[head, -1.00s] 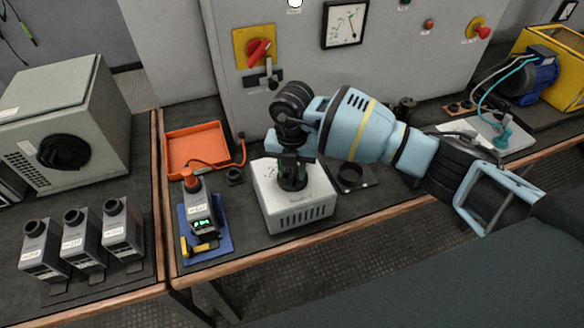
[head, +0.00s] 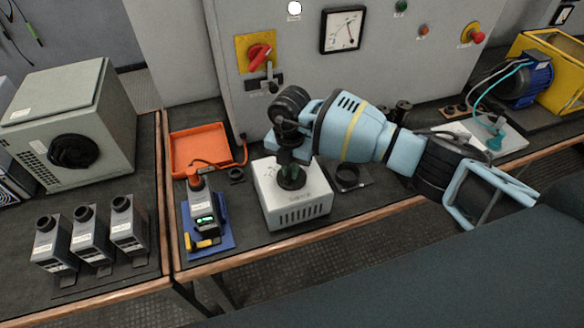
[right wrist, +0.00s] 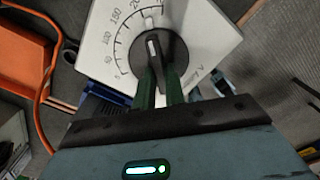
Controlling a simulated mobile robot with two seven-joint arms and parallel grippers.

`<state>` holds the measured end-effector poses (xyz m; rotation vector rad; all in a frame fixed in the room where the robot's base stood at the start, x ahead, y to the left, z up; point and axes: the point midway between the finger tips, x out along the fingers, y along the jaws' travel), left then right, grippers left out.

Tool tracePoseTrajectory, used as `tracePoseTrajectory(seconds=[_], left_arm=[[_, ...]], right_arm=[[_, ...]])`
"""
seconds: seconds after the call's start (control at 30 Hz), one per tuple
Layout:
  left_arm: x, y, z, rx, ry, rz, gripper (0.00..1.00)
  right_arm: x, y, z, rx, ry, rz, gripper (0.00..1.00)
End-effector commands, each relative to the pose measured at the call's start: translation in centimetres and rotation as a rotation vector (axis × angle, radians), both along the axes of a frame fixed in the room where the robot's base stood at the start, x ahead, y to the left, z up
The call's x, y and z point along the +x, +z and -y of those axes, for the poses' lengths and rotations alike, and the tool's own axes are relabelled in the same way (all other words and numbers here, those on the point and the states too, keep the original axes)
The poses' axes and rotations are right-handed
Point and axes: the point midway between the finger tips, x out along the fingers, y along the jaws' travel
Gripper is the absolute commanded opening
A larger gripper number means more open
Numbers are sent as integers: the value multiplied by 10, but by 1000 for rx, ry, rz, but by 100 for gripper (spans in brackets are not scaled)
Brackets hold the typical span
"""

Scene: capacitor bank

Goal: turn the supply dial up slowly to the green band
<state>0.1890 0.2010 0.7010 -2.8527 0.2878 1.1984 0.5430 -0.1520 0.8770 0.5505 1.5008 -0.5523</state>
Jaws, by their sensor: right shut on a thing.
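The supply (head: 292,211) is a white box with a slotted front on the bench. My right gripper (head: 291,168) comes down from above, shut on the supply's black dial (right wrist: 158,50). In the right wrist view its two dark green fingers (right wrist: 160,82) clasp the dial. The printed scale (right wrist: 118,38) reads 50, 100, 150 and on towards 200. The dial's white mark points towards the upper end of the visible scale; no green band can be made out there. A wall meter (head: 335,33) shows a dark needle near a red mark; its band colours are too small to read. My left gripper is out of view.
A red switch (head: 259,55) is on the cabinet behind. The bench's front edge is close.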

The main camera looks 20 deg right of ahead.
Motion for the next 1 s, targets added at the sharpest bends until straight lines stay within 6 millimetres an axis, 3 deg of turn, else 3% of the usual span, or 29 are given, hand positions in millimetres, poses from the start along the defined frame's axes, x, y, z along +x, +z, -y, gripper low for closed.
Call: tracePoseTrajectory(seconds=[0.17, 0.2, 0.33, 0.67, 1.0], left_arm=[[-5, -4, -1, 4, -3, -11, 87], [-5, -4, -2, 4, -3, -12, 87], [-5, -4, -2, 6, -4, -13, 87], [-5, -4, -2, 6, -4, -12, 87], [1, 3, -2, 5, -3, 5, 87]], right_arm=[[1, 0, 0, 2, 1, 1, 0], [1, 0, 0, 2, 1, 1, 16], [1, 0, 0, 0, 2, 1, 33], [1, 2, 0, 1, 2, 2, 34], [2, 51, 0, 1, 2, 7, 34]])
